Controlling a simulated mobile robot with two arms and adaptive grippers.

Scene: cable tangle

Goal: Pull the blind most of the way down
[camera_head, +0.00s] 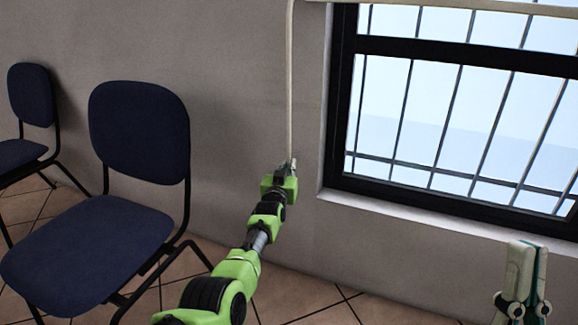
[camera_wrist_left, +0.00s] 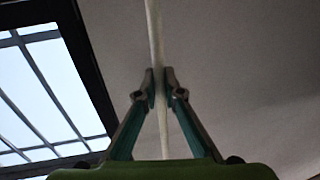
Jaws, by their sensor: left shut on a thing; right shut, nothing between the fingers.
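A pale cord (camera_head: 290,80) hangs down the wall to the left of the window in the head view. My left gripper (camera_head: 290,165) is shut on the cord near its visible lower part. In the left wrist view, the left gripper (camera_wrist_left: 160,82) has its two fingertips pressed on either side of the cord (camera_wrist_left: 153,30). A strip of the pale blind (camera_head: 450,5) shows at the top edge of the head view, above the window; the rest of it is out of view. My right gripper (camera_head: 525,265) is at the lower right, shut and empty, with its fingers together, pointing up.
The window (camera_head: 450,120) has a black frame and dark bars, with a sill (camera_head: 400,212) below. Dark blue chairs (camera_head: 85,255) stand at the left on the tiled floor. The wall (camera_head: 230,60) around the cord is bare.

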